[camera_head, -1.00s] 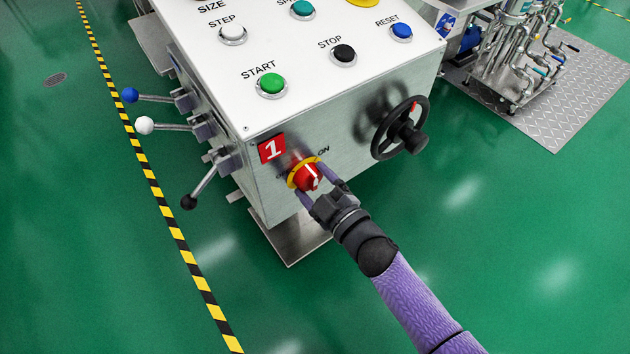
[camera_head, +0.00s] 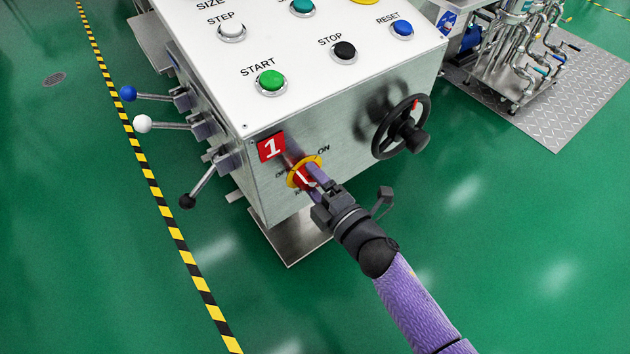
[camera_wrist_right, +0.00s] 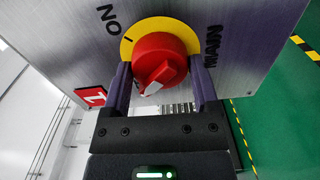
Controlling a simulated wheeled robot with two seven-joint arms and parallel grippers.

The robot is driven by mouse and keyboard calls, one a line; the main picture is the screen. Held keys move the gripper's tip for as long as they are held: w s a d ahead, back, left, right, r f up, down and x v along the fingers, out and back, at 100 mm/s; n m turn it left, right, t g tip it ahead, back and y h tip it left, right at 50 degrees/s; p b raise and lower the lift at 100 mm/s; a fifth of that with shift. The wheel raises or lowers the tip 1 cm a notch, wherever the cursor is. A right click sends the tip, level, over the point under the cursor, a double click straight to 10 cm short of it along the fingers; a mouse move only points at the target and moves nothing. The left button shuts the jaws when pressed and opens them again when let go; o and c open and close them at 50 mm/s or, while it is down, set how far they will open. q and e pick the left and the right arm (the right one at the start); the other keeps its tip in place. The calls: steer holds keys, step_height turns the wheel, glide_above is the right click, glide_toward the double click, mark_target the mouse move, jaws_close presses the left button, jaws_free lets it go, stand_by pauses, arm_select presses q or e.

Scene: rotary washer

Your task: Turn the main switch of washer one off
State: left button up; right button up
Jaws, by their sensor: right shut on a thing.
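The main switch is a red knob (camera_head: 303,178) on a yellow ring (camera_head: 311,160) on the front of the control box, beside the red "1" plate (camera_head: 271,148). In the right wrist view the red knob (camera_wrist_right: 160,52) sits between the two purple fingers of my right gripper (camera_wrist_right: 162,82), which is shut on it. The knob's white mark points down-left there, away from the "ON" label. The "ON" and "MAIN" labels show around the yellow ring (camera_wrist_right: 140,30). In the head view my right gripper (camera_head: 312,179) partly hides the knob. My left gripper is out of view.
A black handwheel (camera_head: 401,127) juts out right of the switch. Levers with blue, white and black (camera_head: 188,201) balls stick out on the box's left side. Push buttons, including green START (camera_head: 271,81), cover the top. Green floor lies open to the right.

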steer(key=shift+f+n, duration=0.1)
steer(key=shift+n, duration=0.2)
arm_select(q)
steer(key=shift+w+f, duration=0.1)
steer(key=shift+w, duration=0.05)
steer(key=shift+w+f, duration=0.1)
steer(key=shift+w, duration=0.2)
arm_select(e)
steer(key=o, duration=1.1)
steer(key=shift+s+d, duration=0.1)
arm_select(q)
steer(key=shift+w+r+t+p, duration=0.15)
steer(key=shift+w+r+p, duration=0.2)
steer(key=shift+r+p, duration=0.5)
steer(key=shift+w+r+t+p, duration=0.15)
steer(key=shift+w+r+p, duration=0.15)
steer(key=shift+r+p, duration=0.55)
arm_select(e)
steer(key=shift+v, duration=4.85)
